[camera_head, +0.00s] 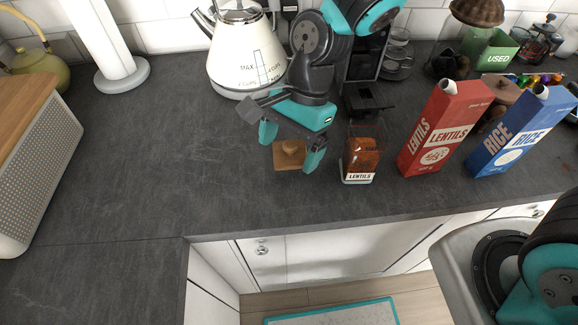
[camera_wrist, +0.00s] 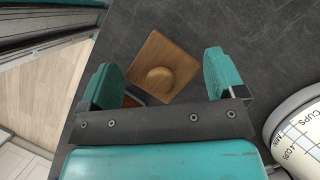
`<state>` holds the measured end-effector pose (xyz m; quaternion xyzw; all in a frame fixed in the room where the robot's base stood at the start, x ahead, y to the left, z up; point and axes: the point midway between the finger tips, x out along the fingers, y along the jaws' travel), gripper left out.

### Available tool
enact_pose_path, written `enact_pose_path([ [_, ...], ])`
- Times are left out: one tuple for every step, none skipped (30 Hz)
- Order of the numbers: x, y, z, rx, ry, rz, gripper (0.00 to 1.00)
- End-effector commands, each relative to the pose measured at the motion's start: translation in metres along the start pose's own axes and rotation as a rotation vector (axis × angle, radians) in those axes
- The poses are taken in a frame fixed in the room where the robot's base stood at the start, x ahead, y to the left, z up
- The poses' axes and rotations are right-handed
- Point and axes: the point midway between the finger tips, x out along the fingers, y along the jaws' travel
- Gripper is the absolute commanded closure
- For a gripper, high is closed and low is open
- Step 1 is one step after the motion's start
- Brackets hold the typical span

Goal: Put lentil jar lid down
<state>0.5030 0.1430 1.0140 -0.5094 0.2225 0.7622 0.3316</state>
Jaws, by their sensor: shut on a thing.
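The lentil jar lid is a square wooden plate with a round knob (camera_head: 289,155). It also shows in the wrist view (camera_wrist: 163,62), between and just beyond my fingertips.
A red lentils carton (camera_head: 437,135) and a blue rice carton (camera_head: 519,135) stand right of the jar. A cream kettle (camera_head: 240,55) is behind my gripper. The slate worktop (camera_head: 150,150) is clear to the left. Its front edge lies a little in front of the lid.

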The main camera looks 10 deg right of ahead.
Motion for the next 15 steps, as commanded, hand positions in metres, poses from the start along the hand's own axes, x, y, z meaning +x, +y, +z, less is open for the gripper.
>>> enact_pose_path([
  [0.011, 0.001, -0.004, 0.002, -0.001, 0.005, 0.34],
  [0.016, 0.001, -0.006, 0.001, 0.0, 0.004, 0.34],
  [0.021, 0.0, -0.008, 0.0, 0.0, 0.004, 0.34],
  [0.024, 0.0, -0.009, 0.0, 0.0, 0.002, 0.34],
  [0.027, 0.0, -0.01, 0.0, 0.0, 0.002, 0.34],
  [0.029, -0.001, -0.011, -0.001, 0.0, 0.002, 0.34],
  [0.031, -0.001, -0.012, -0.001, 0.0, 0.001, 0.34],
  [0.033, -0.001, -0.013, -0.001, 0.0, 0.001, 0.34],
  [0.038, 0.0, -0.014, -0.001, 0.0, 0.003, 0.34],
  [0.042, 0.0, -0.016, -0.001, 0.0, 0.004, 0.34],
  [0.047, 0.0, -0.018, -0.002, -0.001, 0.004, 0.34],
  [0.052, 0.0, -0.02, -0.002, -0.001, 0.004, 0.34],
  [0.056, 0.0, -0.021, -0.001, -0.001, 0.004, 0.34],
  [0.06, 0.0, -0.023, -0.001, -0.001, 0.003, 0.34],
  [0.063, 0.0, -0.024, -0.002, 0.0, 0.003, 0.34],
])
